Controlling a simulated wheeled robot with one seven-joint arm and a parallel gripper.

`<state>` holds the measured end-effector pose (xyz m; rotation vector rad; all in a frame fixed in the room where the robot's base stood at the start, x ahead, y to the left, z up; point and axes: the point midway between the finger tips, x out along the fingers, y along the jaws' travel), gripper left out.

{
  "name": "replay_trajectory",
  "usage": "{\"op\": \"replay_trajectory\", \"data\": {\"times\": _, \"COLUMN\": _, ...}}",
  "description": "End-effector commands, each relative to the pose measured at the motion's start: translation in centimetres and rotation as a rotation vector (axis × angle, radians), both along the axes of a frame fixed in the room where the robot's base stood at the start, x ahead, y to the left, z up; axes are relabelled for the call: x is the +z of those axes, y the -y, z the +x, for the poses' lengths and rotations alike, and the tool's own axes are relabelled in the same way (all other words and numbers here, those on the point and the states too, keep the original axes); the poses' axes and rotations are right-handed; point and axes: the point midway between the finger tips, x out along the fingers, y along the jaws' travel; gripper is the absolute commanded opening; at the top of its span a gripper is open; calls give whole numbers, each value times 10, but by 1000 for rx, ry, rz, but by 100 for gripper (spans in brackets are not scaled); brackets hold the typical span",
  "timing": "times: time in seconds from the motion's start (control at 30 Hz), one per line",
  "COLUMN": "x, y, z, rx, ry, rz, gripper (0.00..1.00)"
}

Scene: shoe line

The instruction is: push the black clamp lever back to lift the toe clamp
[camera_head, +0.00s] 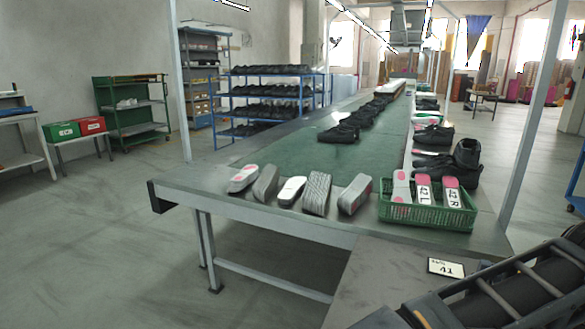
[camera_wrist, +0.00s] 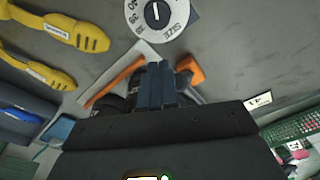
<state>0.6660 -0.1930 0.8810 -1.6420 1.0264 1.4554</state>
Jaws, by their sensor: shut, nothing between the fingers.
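My gripper (camera_wrist: 158,80) shows in the middle of the wrist view, its two blue-grey fingers shut together and empty. Just past and beside the fingers are orange parts (camera_wrist: 192,68) on a pale plate, and dark rounded parts partly hidden behind the fingers. I cannot make out the black clamp lever or the toe clamp for certain; the fingers and dark palm cover much of that spot. A white size dial (camera_wrist: 157,14) with a black knob lies just beyond the fingertips. The head view does not show my gripper.
Yellow-handled tools (camera_wrist: 45,28) lie at the left of the wrist view. In the head view, several soles (camera_head: 292,190) line the front of the long table (camera_head: 220,195), beside a green crate (camera_head: 425,214) of soles. A card (camera_head: 446,268) lies nearer.

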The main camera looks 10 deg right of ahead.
Motion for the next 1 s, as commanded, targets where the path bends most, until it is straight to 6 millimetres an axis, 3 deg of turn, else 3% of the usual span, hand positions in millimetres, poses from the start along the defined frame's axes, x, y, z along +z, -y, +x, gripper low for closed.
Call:
{"op": "replay_trajectory", "data": {"times": 0.8, "x": 63, "y": 0, "z": 0, "rx": 0, "ry": 0, "rz": -1, "gripper": 0}}
{"op": "replay_trajectory", "data": {"times": 1.0, "x": 68, "y": 0, "z": 0, "rx": 0, "ry": 0, "rz": -1, "gripper": 0}}
